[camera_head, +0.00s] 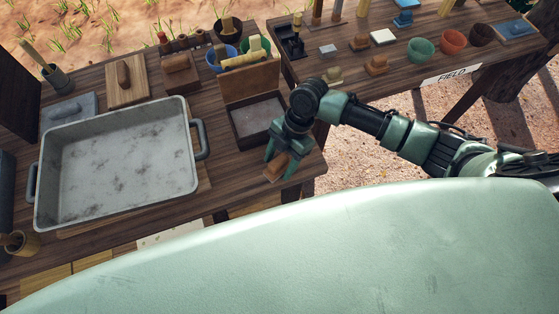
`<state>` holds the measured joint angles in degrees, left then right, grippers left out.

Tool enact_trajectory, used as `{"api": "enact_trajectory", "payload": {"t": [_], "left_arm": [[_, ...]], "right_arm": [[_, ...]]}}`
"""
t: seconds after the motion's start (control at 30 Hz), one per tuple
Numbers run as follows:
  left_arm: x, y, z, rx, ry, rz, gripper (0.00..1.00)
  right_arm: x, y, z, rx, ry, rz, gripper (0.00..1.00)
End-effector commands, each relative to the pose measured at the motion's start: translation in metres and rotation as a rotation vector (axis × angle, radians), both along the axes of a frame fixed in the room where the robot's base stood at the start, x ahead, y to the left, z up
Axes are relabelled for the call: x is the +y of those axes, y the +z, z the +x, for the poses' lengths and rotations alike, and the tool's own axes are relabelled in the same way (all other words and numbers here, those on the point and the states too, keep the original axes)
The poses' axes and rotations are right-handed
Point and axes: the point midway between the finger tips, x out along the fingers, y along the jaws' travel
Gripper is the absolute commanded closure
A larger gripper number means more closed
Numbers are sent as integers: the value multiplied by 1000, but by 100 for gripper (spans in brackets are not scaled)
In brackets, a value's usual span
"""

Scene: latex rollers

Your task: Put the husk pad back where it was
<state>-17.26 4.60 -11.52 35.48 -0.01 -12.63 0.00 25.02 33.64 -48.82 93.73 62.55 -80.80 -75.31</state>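A small brown block (275,168), which looks like the husk pad, is at the front right corner of the left table, beside the open box. My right gripper (280,164) points down over it with its teal fingers on either side, and they look closed on it. I cannot tell whether the block touches the table or is just above it. My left gripper is not in view.
A large grey metal tray (191,150) fills the left table's middle. Behind my gripper is an open wooden box (236,136). Bowls (210,62) and wooden blocks (180,71) line the back. A second table (300,68) holds several bowls, blocks and a FIELD sign (452,74).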

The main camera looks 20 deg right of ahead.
Motion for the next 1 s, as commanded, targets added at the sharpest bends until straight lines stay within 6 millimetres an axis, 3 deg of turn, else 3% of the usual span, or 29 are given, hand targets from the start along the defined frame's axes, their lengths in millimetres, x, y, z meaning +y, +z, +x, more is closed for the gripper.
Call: {"api": "enact_trajectory", "payload": {"t": [0.43,0.8,1.0], "left_arm": [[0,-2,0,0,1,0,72],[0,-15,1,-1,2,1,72],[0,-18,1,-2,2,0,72]], "right_arm": [[-4,11,3,-4,0,-1,40],[-31,79,15,-4,0,-1,40],[-40,105,19,-2,-1,0,40]]}}
